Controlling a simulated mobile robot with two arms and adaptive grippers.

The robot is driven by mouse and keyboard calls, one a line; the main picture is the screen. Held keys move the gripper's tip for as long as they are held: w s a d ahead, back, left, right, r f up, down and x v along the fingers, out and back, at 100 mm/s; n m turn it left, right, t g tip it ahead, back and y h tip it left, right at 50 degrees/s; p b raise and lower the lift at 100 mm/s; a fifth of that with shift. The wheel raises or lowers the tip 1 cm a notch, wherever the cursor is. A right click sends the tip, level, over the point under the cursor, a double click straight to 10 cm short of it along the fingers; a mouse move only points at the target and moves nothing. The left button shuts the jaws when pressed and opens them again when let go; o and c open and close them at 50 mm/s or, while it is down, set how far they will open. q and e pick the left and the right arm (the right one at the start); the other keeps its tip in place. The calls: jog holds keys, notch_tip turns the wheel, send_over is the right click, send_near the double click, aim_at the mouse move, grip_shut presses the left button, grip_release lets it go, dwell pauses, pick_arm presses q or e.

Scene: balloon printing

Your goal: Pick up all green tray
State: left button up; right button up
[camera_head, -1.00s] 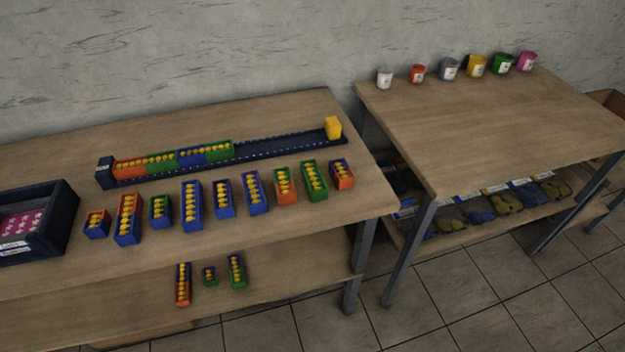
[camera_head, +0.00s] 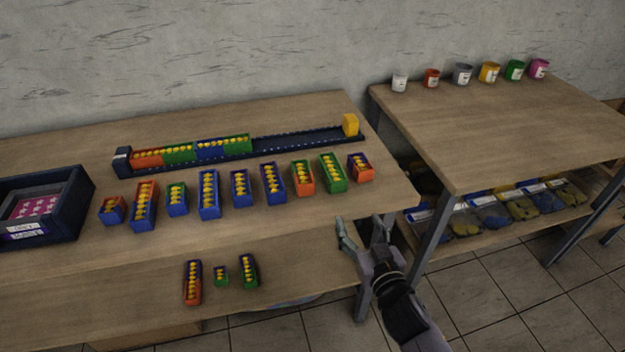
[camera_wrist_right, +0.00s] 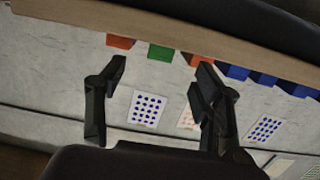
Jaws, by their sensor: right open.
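Small trays with yellow round pieces stand in a row on the left table. A green tray (camera_head: 333,174) is near the row's right end, and a green and blue tray (camera_head: 177,200) is further left. Green trays also sit in the dark rail (camera_head: 292,142). My right gripper (camera_head: 360,229) is open and empty at the table's front right edge, apart from the trays. Its spread fingers show in the right wrist view (camera_wrist_right: 160,82). My left gripper is out of view.
Orange and blue trays (camera_head: 208,195) stand among the green ones. A dark box (camera_head: 75,205) is at the far left. Several coloured cups (camera_head: 490,72) line the back of the right table (camera_head: 480,130), whose front is clear. Bins (camera_head: 508,208) sit below it.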

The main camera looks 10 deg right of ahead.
notch_tip(320, 180, up, 3)
jog(key=p, duration=0.1)
send_near(334, 171)
jog(key=w, duration=0.3)
jog(key=shift+w+f+t, duration=0.15)
jog(key=shift+w+t, duration=0.1)
jog(key=shift+t, duration=0.05)
jog(key=shift+w+a+f+p, duration=0.15)
jog(key=shift+w+p, duration=0.1)
jog(key=shift+w, duration=1.4)
jog(key=shift+w+a+f+p, duration=0.1)
jog(key=shift+w+p, duration=0.15)
jog(key=shift+w, duration=1.35)
jog(key=shift+c, duration=0.3)
jog(key=c, duration=1.2)
